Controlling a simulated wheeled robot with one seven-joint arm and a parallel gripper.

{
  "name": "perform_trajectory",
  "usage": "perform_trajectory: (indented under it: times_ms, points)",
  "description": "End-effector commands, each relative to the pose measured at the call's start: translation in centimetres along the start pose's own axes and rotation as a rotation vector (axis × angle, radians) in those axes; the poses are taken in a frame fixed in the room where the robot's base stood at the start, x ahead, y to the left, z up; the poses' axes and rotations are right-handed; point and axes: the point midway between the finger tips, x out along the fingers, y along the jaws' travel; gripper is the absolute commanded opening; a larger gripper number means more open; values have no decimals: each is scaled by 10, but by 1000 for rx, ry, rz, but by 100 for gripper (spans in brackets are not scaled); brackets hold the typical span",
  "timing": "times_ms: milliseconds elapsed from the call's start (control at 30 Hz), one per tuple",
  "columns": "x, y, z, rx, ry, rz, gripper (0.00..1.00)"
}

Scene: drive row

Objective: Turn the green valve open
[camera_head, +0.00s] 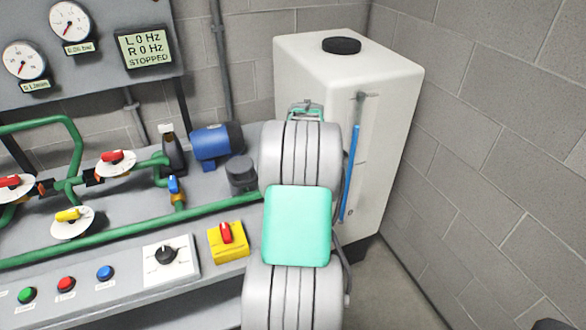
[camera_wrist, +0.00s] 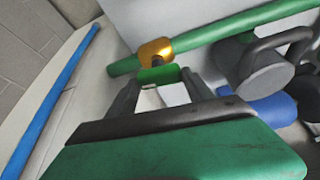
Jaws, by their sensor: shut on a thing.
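The green valve (camera_wrist: 158,75) shows in the wrist view as a short green handle in front of a brass body (camera_wrist: 154,51) on a green pipe. My gripper (camera_wrist: 159,81) is shut on the green handle, with one dark finger at each side of it. In the head view my arm covers the green valve and the gripper's fingertips. How far the handle is turned is hard to tell from this angle.
In the head view, red-handled valves (camera_head: 114,158), a yellow-handled valve (camera_head: 70,217) and a blue-handled valve (camera_head: 173,185) stand left of my arm. A white tank (camera_head: 395,140) stands behind it.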

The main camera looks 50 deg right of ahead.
Motion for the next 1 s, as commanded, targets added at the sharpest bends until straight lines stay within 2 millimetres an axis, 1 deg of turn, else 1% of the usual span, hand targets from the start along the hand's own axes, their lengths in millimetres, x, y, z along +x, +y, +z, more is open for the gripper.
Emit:
perform_trajectory:
  times_ms: [300,867,900,1000]
  points:
    - [0,1,-1,-128,1,-52,20]
    - [-1,1,-1,-158,1,-65,20]
    - [0,1,-1,-158,1,-65,62]
    - [0,1,-1,-158,1,-65,71]
